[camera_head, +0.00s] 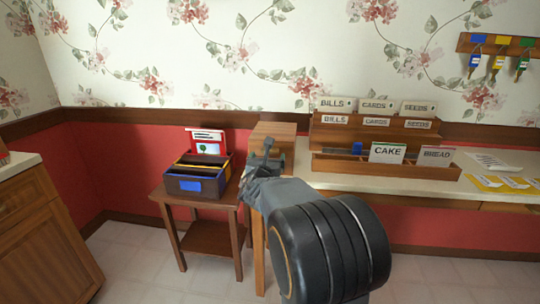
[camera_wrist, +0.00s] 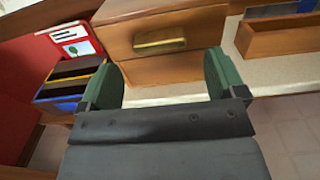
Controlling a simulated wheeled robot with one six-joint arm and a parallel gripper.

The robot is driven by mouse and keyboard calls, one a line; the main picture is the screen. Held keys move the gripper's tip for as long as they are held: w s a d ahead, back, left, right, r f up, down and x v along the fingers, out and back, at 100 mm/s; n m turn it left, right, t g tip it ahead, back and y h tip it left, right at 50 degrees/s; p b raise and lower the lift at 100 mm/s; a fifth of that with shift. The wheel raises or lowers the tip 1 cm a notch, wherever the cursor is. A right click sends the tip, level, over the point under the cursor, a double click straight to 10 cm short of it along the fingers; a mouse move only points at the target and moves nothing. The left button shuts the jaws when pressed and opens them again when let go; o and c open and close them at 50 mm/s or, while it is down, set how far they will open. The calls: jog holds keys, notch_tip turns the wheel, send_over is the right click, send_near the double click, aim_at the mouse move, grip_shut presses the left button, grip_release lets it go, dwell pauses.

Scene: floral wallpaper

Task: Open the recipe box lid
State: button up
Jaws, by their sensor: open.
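The recipe box appears to be the wooden box (camera_head: 276,132) at the left end of the counter, partly hidden behind my gripper in the head view. In the wrist view the wooden box (camera_wrist: 165,68) fills the upper middle, with a brass-coloured plate or handle (camera_wrist: 160,41) on its front. Its lid looks shut. My gripper (camera_head: 262,158) is in front of the box. In the wrist view its two green-padded fingers (camera_wrist: 163,82) are spread wide with nothing between them, below the brass piece. I cannot tell whether a finger touches the box.
A dark blue file box (camera_head: 197,184) with a red-and-white picture card stands on a small wooden table (camera_head: 207,234) at the left. A wooden letter rack (camera_head: 350,162) with labelled cards stands right of the box. Papers (camera_head: 503,182) lie on the counter farther right.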

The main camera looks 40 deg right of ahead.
aim_at(270, 152)
jog(key=shift+x, duration=2.45)
jog(key=shift+c, duration=0.4)
